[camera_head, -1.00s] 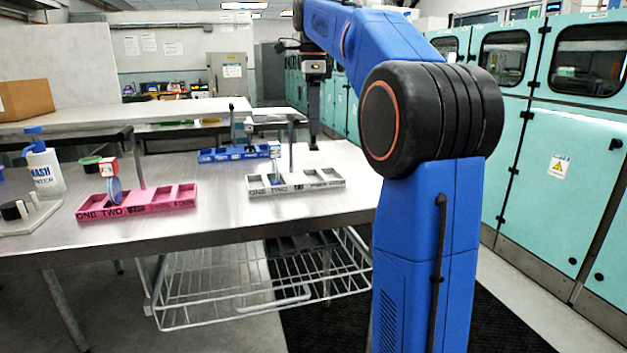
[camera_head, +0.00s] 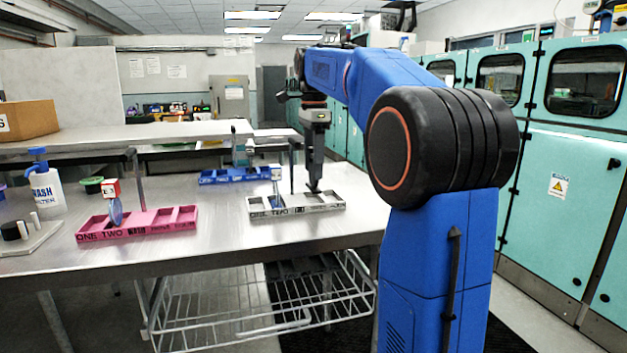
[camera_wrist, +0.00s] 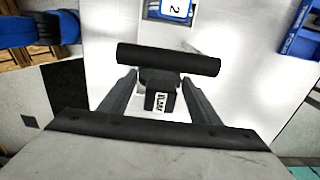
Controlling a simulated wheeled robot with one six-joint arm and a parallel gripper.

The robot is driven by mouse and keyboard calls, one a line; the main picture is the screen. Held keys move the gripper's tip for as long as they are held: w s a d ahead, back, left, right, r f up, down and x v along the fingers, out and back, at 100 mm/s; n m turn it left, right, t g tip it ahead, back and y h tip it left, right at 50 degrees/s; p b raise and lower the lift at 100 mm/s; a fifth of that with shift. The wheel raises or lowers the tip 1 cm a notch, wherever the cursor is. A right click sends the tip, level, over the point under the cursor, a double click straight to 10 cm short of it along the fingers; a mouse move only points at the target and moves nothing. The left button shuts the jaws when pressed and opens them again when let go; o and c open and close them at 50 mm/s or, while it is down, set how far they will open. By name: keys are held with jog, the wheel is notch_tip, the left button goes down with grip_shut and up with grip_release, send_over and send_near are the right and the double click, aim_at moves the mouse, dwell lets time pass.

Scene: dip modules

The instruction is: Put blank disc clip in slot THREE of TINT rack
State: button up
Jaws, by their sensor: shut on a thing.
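My gripper (camera_head: 314,184) is over the right part of the pale grey rack (camera_head: 256,212) on the table. In the wrist view my gripper (camera_wrist: 160,88) is shut on a black clip (camera_wrist: 157,101) with a small white label, seemingly "BLANK"; a wide black bar crosses at its far side. The clip's lower end is hidden. The grey rack's front shows ONE and TWO; its other lettering is too small to read. A clip with a pale top (camera_head: 276,172) stands in its left part. I cannot tell which rack is TINT.
A pink rack (camera_head: 140,230) holds a clip with a red and white top (camera_head: 110,188) and a blue disc. A blue rack (camera_head: 232,177) lies behind the grey one. A post stands just behind the grey rack. A wash bottle (camera_head: 46,190) stands at left.

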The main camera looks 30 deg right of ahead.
jog(key=shift+f, duration=2.05)
jog(key=shift+f, duration=0.15)
jog(key=o, duration=1.1)
jog(key=shift+c, duration=0.2)
notch_tip(320, 180, up, 12)
jog(key=shift+r, duration=0.2)
